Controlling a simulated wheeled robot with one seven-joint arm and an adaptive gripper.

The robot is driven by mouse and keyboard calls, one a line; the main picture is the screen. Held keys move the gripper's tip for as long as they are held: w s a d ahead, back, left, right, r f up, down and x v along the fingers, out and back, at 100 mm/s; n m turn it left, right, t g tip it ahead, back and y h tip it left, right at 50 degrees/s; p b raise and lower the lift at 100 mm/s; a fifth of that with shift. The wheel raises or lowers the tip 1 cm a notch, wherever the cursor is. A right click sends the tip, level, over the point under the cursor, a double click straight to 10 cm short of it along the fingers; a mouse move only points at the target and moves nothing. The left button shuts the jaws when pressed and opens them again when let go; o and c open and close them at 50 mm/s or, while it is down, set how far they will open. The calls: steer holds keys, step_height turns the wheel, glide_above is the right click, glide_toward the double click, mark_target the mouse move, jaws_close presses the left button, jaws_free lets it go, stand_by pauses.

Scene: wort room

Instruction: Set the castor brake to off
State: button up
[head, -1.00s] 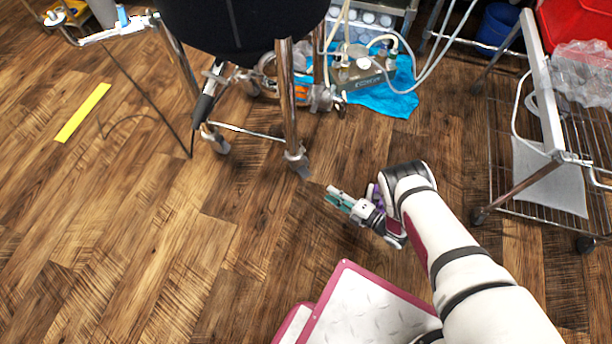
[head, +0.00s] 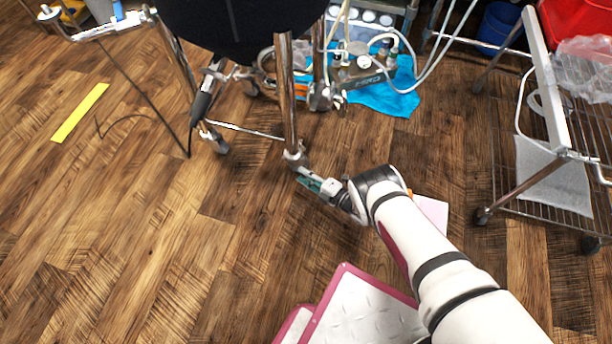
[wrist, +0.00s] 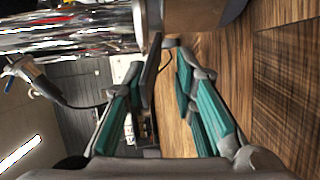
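The castor (head: 296,157) is at the foot of the nearest chrome leg of the stand under the dark vessel. My gripper (head: 306,178) is low over the floor, right at this castor, and hides its lower part in the head view. In the wrist view my gripper (wrist: 166,62) has its teal-padded fingers apart. The chrome leg (wrist: 70,35) runs across the upper left there, with grey parts of the castor (wrist: 180,12) above the fingertips. I cannot make out the brake lever's position or whether a finger touches it.
Another castor (head: 221,146) stands to the left under the same stand. A black cable (head: 150,108) hangs to the floor. A pump (head: 357,70) on a blue cloth (head: 388,98) lies behind. A wire rack cart (head: 548,150) is at right.

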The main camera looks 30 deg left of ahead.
jaws_close()
steer(key=shift+r+g+h+p, duration=0.3)
steer(key=shift+r+h+p, duration=0.3)
steer(key=shift+p, duration=0.55)
steer(key=shift+a+m+h+p, duration=0.1)
steer(key=shift+m+h+p, duration=0.3)
steer(key=shift+h, duration=0.1)
steer(key=shift+f, duration=0.1)
jaws_free()
